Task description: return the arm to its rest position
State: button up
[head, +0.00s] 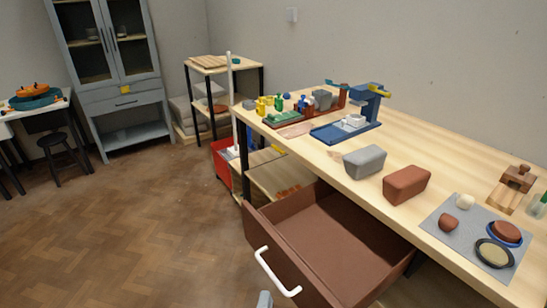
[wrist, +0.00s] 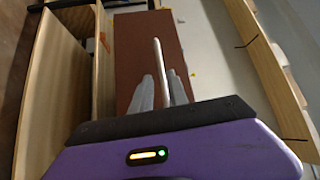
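My gripper (wrist: 160,92) shows in the wrist view as two grey fingers standing apart with a gap between them. The white drawer handle (wrist: 158,62) shows in line with that gap, in front of the brown drawer front (wrist: 128,62). I cannot tell whether the fingers touch the handle. In the head view a grey tip of my gripper (head: 265,299) shows at the bottom edge, just below the white handle (head: 277,273). The rest of my arm is out of that view. Nothing else shows between the fingers.
The brown drawer (head: 330,245) is pulled out under the wooden workbench (head: 420,140) and looks empty. Two blocks, grey (head: 364,162) and red-brown (head: 407,185), stand near the bench's front edge. A grey mat (head: 440,225) holds small pieces. The floor (head: 130,230) at left is clear.

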jog(key=s+a+r+n+t+y, duration=0.1)
jog(key=s+r+n+t+y, duration=0.2)
jog(key=s+r+n+y, duration=0.4)
jog(key=s+d+r+n+g+h+p, duration=0.2)
jog(key=s+d+n, duration=0.3)
jog(key=s+d, duration=0.7)
jog(key=s+d+r+n+g+h+p, duration=0.2)
jog(key=s+d+r+n+g, duration=0.2)
jog(key=s+d, duration=0.7)
jog(key=shift+s+d+n+g, duration=0.35)
jog(key=shift+s+n+g, duration=0.35)
jog(key=shift+s+n, duration=0.3)
